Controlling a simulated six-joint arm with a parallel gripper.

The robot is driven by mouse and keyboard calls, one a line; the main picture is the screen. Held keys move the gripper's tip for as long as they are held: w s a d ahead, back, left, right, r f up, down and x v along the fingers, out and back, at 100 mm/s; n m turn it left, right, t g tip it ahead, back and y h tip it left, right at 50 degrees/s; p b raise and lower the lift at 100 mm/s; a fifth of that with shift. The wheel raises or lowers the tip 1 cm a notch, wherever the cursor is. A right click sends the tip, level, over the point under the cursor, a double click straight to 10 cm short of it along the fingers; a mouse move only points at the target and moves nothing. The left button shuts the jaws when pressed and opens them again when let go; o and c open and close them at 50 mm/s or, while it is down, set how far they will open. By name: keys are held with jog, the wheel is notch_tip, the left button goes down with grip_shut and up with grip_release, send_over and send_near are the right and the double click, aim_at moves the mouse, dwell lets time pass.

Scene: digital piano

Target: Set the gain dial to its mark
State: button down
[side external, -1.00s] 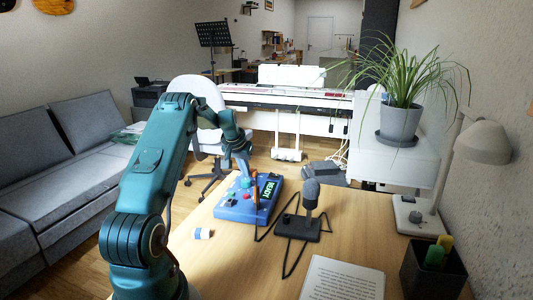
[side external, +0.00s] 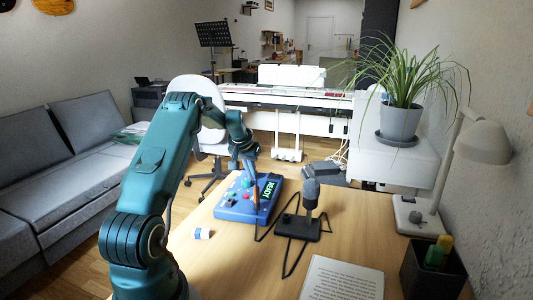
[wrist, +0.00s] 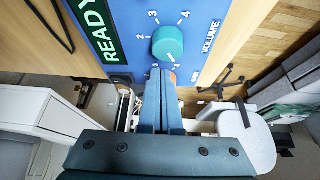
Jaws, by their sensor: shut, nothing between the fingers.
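The blue control box (side external: 233,204) lies on the wooden desk. In the wrist view the blue panel (wrist: 115,62) carries a teal knob (wrist: 168,43) beside the word VOLUME, with numbers around it. Below that knob an orange dial (wrist: 174,77) shows partly, beside lettering that seems to read GAIN. My gripper (wrist: 161,73) is shut and empty, its fingertips overlapping the edge of the orange dial in that view. I cannot tell whether they touch it. The dial's pointer and mark are mostly hidden by the fingers.
A microphone (side external: 309,195) on a dark stand is right of the box, with a black cable around it. A book (side external: 343,280) and a pen cup (side external: 425,273) are nearer the camera.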

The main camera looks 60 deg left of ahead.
dwell(0.4)
jog(key=shift+s+d, duration=0.15)
jog(key=shift+d, duration=0.2)
jog(key=shift+r, duration=3)
jog(key=shift+s+a+f, duration=0.25)
jog(key=shift+f, duration=0.75)
jog(key=shift+s+a+f, duration=0.25)
jog(key=shift+a+f, duration=0.05)
jog(key=shift+f, duration=0.65)
jog(key=shift+s+a+f, duration=0.25)
jog(key=shift+f, duration=0.85)
jog(key=shift+w+a, duration=0.15)
jog(key=shift+w, duration=0.15)
